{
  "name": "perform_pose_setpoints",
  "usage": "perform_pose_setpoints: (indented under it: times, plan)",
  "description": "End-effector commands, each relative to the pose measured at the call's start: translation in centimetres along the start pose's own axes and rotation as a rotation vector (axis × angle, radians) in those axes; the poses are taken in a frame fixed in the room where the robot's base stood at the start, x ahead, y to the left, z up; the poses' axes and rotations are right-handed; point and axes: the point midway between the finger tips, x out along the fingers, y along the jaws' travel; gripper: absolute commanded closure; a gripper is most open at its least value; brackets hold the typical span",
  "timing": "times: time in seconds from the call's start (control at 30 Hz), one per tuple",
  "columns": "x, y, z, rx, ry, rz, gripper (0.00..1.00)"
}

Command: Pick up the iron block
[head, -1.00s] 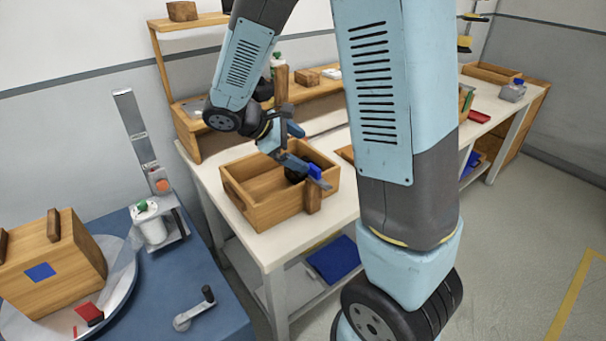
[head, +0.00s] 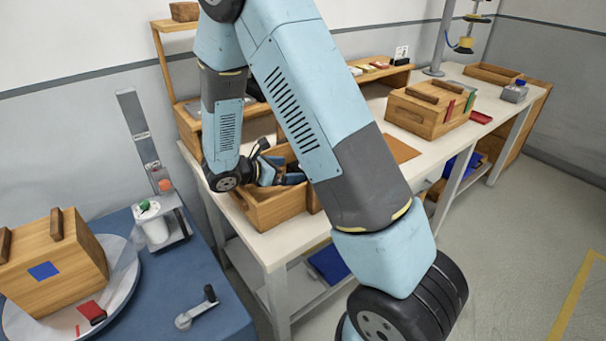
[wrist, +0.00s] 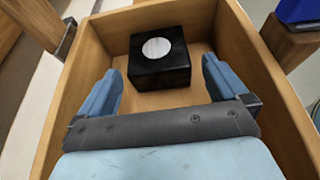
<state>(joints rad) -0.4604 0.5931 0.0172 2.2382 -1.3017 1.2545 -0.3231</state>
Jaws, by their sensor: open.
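The iron block is a black block (wrist: 158,76) with a pale round disc on its top. In the wrist view it lies inside a wooden box (wrist: 268,85), towards the far wall. My gripper (wrist: 162,84) is open, its two blue fingers reaching into the box. The block is ahead of the fingers, roughly centred between them, and I see no contact. In the head view my gripper (head: 285,172) is at the wooden box (head: 272,210); the block is not visible there.
Wooden posts stand close outside the box, one at the upper right (wrist: 290,40) with a blue piece on it. In the head view a lidded wooden box (head: 425,112) stands farther right on the bench. A blue table with a turntable (head: 125,290) is at the left.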

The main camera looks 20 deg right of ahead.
Motion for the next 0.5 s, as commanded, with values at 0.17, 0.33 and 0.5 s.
perform_pose_setpoints:
  times: [0.17, 0.33, 0.5]
  plan:
    - [1.6, 0.0, 0.1, 0.001, -0.001, -0.002, 0.00]
    - [3.6, 0.1, 0.1, 0.001, 0.001, -0.003, 0.00]
    - [5.7, 0.2, 0.1, 0.001, 0.000, -0.003, 0.00]
